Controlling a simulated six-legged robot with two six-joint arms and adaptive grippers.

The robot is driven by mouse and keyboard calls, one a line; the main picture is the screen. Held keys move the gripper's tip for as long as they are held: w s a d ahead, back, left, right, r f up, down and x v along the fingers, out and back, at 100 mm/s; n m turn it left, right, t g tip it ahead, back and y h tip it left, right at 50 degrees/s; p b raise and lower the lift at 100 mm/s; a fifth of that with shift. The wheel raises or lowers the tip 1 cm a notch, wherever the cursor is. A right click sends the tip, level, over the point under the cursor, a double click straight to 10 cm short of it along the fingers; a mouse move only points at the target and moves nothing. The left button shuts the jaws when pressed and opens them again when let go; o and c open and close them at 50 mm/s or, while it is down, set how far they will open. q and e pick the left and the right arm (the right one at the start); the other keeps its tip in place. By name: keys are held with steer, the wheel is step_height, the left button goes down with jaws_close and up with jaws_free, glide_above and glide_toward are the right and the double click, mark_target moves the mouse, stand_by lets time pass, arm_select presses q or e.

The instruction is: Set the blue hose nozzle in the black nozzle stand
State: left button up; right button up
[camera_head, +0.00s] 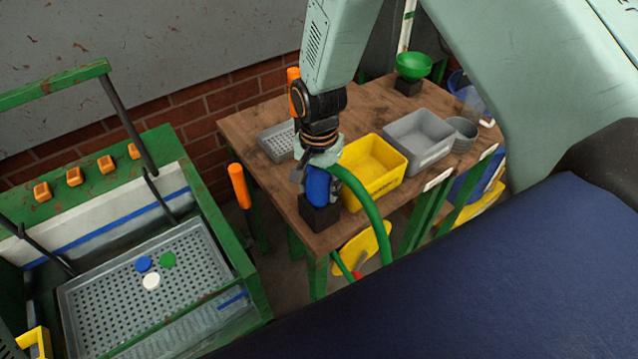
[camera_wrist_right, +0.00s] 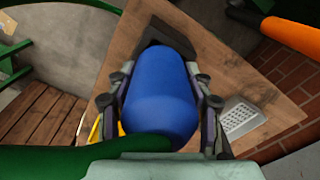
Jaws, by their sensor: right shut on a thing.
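The blue hose nozzle (camera_head: 317,186) is in my right gripper (camera_head: 318,172), with a green hose running from it down to the right. In the right wrist view the nozzle (camera_wrist_right: 160,95) fills the space between the two fingers of the gripper (camera_wrist_right: 160,100), which are shut on it. The black nozzle stand (camera_head: 320,214) is at the near left corner of the wooden table, directly below the nozzle. It shows partly behind the nozzle in the right wrist view (camera_wrist_right: 160,32). I cannot tell how deep the nozzle's end sits in the stand. My left gripper is not in view.
On the wooden table (camera_head: 260,185) stand a yellow bin (camera_head: 373,170), a grey bin (camera_head: 420,138), a perforated grey tray (camera_head: 275,141) and a green funnel (camera_head: 413,66). A green-framed sorting station (camera_head: 250,290) with a perforated tray is at left. An orange handle (camera_head: 239,186) rises between them.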

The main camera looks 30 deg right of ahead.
steer(key=shift+f+b, duration=0.3)
steer(key=shift+f, duration=0.3)
stand_by(0.4)
steer(key=o, duration=1)
steer(key=shift+o, duration=0.2)
step_height(320, 180, up, 12)
